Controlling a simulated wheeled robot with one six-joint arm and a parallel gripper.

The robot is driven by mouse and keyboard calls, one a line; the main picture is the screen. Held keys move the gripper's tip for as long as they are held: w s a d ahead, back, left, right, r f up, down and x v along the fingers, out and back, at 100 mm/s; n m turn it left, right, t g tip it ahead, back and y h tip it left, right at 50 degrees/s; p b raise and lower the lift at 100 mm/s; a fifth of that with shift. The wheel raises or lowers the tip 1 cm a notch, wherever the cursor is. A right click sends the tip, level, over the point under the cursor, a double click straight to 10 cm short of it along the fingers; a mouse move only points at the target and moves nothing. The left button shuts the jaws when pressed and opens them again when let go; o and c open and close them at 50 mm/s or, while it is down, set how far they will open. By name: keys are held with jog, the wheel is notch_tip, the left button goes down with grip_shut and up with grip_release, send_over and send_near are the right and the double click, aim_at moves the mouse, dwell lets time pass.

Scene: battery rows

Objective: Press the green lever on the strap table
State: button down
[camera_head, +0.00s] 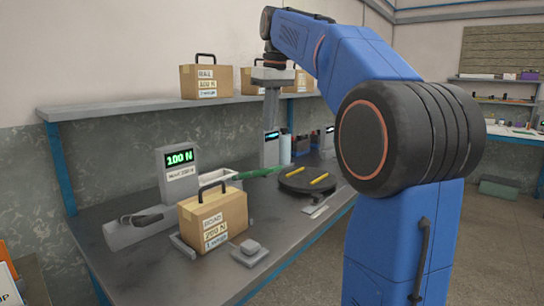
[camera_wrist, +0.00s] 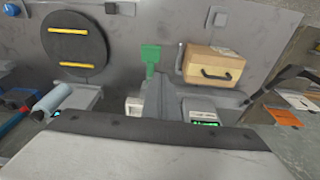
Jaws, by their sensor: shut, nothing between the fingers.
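The green lever (camera_head: 258,173) lies along the strap table (camera_head: 150,265), between the cardboard box and the round dark plate. In the wrist view the green lever (camera_wrist: 150,54) shows its broad end and short stem, just past the tip of my fingers. My gripper (camera_head: 269,160) points down behind the lever in the head view, its fingers together and empty. In the wrist view my gripper (camera_wrist: 157,80) is at lower centre, close below the lever's stem. I cannot tell whether it touches the lever.
A cardboard box (camera_head: 214,215) with a black handle stands at the front, near a display reading 100 N (camera_head: 179,160). A round dark plate (camera_head: 308,180) carries two yellow bars. A shelf (camera_head: 130,108) with more boxes runs above the table.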

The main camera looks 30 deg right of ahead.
jog(key=shift+w+d+r, duration=0.5)
jog(key=shift+w+d, duration=0.05)
jog(key=shift+w, duration=0.15)
jog(key=shift+w+d+r, duration=0.5)
jog(key=shift+w, duration=0.15)
notch_tip(320, 180, down, 12)
jog(key=shift+f, duration=0.2)
jog(key=shift+s+f, duration=0.15)
jog(key=shift+f, duration=0.45)
